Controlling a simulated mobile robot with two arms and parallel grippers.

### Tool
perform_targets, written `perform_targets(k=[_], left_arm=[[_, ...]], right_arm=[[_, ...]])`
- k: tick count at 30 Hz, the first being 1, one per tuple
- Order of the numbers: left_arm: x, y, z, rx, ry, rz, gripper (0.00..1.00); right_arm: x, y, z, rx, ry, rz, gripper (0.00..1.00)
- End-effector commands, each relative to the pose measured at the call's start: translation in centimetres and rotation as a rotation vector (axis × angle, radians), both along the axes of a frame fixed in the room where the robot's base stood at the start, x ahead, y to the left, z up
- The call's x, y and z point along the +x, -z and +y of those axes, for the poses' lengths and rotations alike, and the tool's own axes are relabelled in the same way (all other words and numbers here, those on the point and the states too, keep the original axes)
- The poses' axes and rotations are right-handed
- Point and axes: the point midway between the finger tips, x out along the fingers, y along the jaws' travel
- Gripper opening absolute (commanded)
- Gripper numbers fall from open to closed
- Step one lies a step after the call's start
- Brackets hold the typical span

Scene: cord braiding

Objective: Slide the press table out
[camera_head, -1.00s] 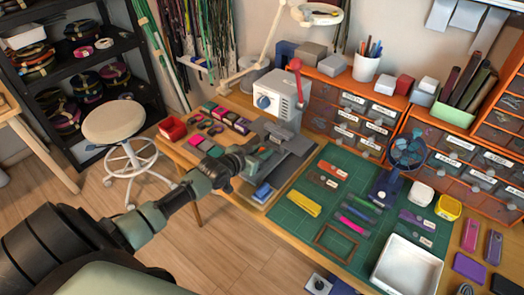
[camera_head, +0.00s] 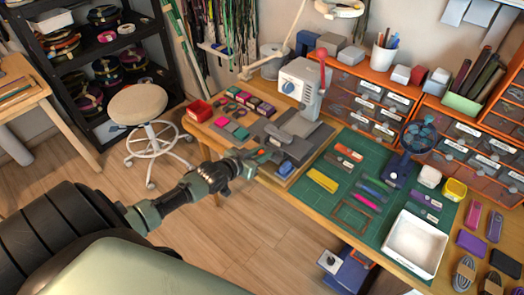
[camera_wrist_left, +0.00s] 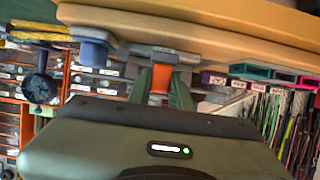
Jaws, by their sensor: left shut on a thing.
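The press (camera_head: 300,82) is a pale machine with a blue dial and a red-knobbed lever, standing at the back of the wooden worktable. Its grey press table (camera_head: 297,148) lies in front of it, by the table's front edge. My left gripper (camera_head: 262,157) is at that edge, shut on the orange handle of the press table. In the left wrist view the orange handle (camera_wrist_left: 161,78) shows between the two green fingers, under a grey part. The fingers and my wrist hide part of the handle. My right gripper is not in view.
A green cutting mat (camera_head: 372,185) with tools and a white tray (camera_head: 415,245) lie to the right. A red bin (camera_head: 199,110) and coloured pieces lie left of the press. A stool (camera_head: 138,104) stands on the floor at left.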

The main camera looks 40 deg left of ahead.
Motion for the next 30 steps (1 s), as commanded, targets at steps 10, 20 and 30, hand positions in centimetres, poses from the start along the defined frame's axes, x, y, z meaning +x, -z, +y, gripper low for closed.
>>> perform_targets(k=[10, 20, 30], left_arm=[[-0.1, 0.2, 0.0, 0.0, 0.001, 0.004, 0.42], [-0.6, 0.0, 0.0, 0.0, 0.001, 0.004, 0.42], [-4.7, -1.6, 0.3, 0.001, 0.001, 0.006, 0.42]], right_arm=[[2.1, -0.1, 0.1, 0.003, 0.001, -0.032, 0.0], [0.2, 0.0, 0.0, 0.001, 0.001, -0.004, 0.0], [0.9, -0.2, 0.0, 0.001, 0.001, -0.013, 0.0]])
